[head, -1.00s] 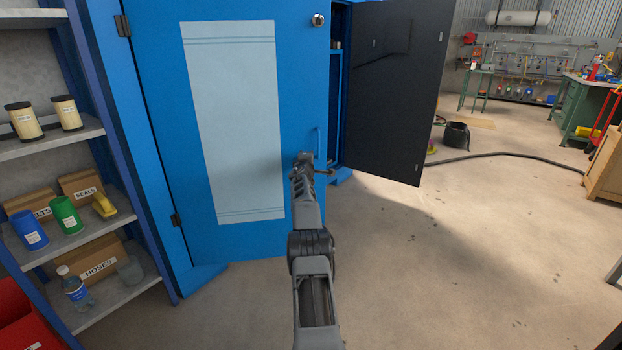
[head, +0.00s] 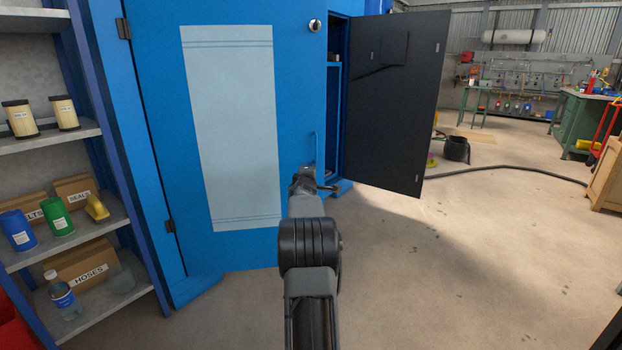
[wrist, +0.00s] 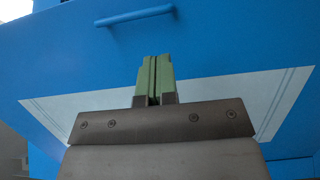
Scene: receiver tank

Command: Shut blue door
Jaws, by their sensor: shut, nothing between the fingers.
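The blue door (head: 168,130), with a pale panel and a round knob near its top, is hinged on its left side and stands ajar from the blue cabinet. A blue bar handle (head: 317,150) is near its right edge and also shows at the top of the wrist view (wrist: 135,17). My gripper (head: 305,178) is in front of the door's lower right part, below the handle. In the wrist view its green fingertips (wrist: 154,72) are together and empty, facing the door. Whether they touch it cannot be told. My arm hides part of the door's lower edge.
A dark door leaf (head: 400,110) stands wide open to the right, beside the cabinet's opening. A shelf unit (head: 85,215) with boxes and bottles is close on the left. A black hose (head: 520,170) crosses the floor. Floor at the right is mostly clear.

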